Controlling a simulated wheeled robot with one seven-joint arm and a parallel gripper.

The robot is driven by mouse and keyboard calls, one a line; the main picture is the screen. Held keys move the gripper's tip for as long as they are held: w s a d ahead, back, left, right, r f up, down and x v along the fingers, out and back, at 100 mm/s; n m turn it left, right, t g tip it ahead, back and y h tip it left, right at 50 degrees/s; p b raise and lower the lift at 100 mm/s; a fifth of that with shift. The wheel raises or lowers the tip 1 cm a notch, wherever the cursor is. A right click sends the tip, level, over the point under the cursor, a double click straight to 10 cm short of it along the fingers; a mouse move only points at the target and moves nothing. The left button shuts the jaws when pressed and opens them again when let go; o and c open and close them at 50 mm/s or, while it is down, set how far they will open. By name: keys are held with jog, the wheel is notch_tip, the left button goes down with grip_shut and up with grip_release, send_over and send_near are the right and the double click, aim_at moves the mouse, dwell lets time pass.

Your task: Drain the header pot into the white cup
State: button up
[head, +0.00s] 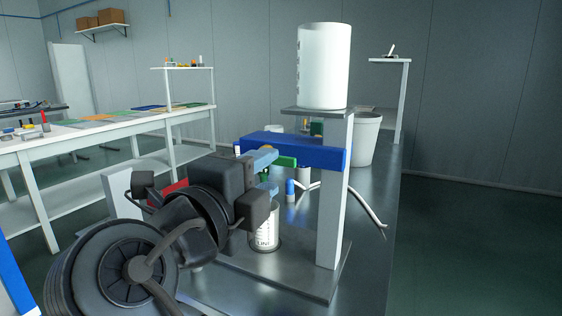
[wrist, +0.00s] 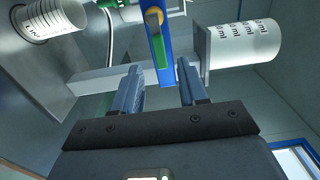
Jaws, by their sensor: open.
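The header pot (head: 324,65), a tall white cylinder, stands on a shelf atop a grey post; it lies at right in the tilted wrist view (wrist: 245,45). A thick blue bar (head: 310,152) crosses the post below it. A green part (head: 286,161) shows under the bar, near my fingers. The white cup (head: 265,236), with dark markings, stands upright on the base, partly hidden by my arm; it also shows in the wrist view (wrist: 50,18). My gripper (wrist: 157,82) is open and empty, with the blue bar beyond the gap between its fingers. Any contact cannot be told.
A grey metal bench (head: 370,220) carries the fixture. A white bucket (head: 364,140), a blue-capped bottle (head: 290,190) and a pale hose (head: 368,205) are behind or beside the post. A white table (head: 100,128) stands at left. Floor at right is clear.

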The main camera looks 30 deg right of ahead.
aim_at(282, 163)
jog(key=shift+x, duration=2.45)
grip_shut()
